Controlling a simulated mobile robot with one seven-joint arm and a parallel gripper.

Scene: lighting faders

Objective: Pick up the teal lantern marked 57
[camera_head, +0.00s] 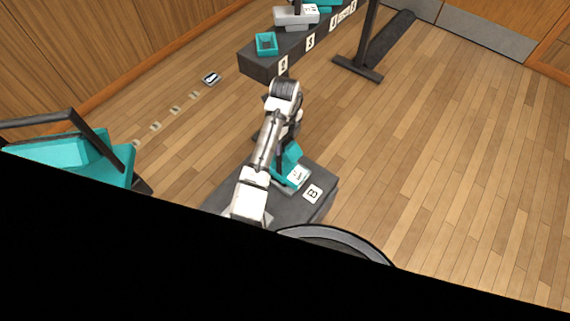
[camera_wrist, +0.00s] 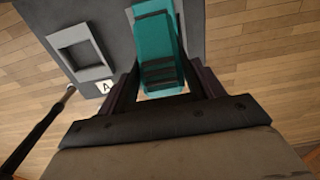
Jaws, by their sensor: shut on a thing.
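A teal lantern (camera_head: 289,162) stands at the dark grey block (camera_head: 324,206) in the head view, partly hidden by my arm. A white plate with a dark mark shows beside it; I cannot read the number surely. In the wrist view the teal lantern (camera_wrist: 158,45) fills the space between my fingers, with dark bands across its face. My gripper (camera_wrist: 160,82) is shut on it, one finger on each side. The grey block's top (camera_wrist: 72,14) is behind the lantern. I cannot tell whether the lantern still touches the block.
A dark rail (camera_head: 258,65) with a teal tray (camera_head: 266,43) stands beyond. A teal chair (camera_head: 110,165) is left. Floor on the right is clear.

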